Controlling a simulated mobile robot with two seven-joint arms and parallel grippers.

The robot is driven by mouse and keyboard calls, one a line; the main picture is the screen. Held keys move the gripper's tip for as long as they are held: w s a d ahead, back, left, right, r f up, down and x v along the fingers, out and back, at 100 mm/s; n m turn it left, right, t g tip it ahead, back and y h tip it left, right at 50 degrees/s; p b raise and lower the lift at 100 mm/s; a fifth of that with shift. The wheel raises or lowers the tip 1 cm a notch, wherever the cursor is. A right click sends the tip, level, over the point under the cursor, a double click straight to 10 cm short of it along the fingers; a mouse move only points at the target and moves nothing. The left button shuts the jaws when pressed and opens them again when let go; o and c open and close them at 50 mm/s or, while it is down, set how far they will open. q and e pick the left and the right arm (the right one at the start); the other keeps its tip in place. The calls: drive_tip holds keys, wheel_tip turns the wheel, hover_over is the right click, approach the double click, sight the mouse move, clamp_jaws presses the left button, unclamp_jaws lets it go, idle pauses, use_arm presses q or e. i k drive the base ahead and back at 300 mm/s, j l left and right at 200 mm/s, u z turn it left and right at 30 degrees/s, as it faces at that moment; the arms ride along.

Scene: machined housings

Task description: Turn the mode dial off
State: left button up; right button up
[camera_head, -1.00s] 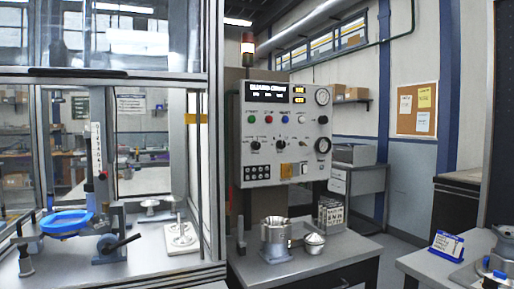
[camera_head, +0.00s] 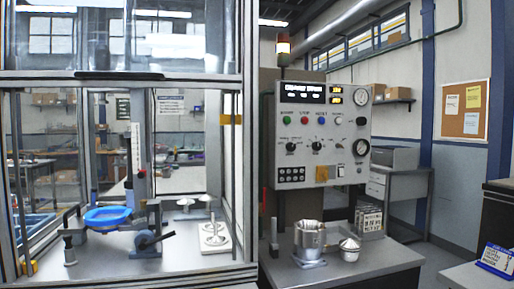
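The control panel (camera_head: 345,178) is a pale grey box in the middle right of the head view. Two black knobs, a left one (camera_head: 290,147) and a middle one (camera_head: 317,146), sit in a row below the coloured buttons. Neither of my grippers is in view.
A bench (camera_head: 385,259) below the panel holds a metal housing (camera_head: 309,240) and a smaller metal part (camera_head: 349,249). A glazed enclosure (camera_head: 249,130) stands left, with a blue ring (camera_head: 107,217) inside. Open floor shows right of the bench.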

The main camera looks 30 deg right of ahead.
sight(290, 147)
drive_tip(key=l+u, duration=0.25)
drive_tip(key=l, duration=0.2)
drive_tip(key=k+l+u, duration=0.25)
drive_tip(key=l, duration=0.15)
drive_tip(key=l+u, duration=0.1)
drive_tip(key=l, duration=0.35)
drive_tip(key=k+l, duration=0.15)
drive_tip(key=l, duration=0.3)
drive_tip(key=i+u, duration=0.05)
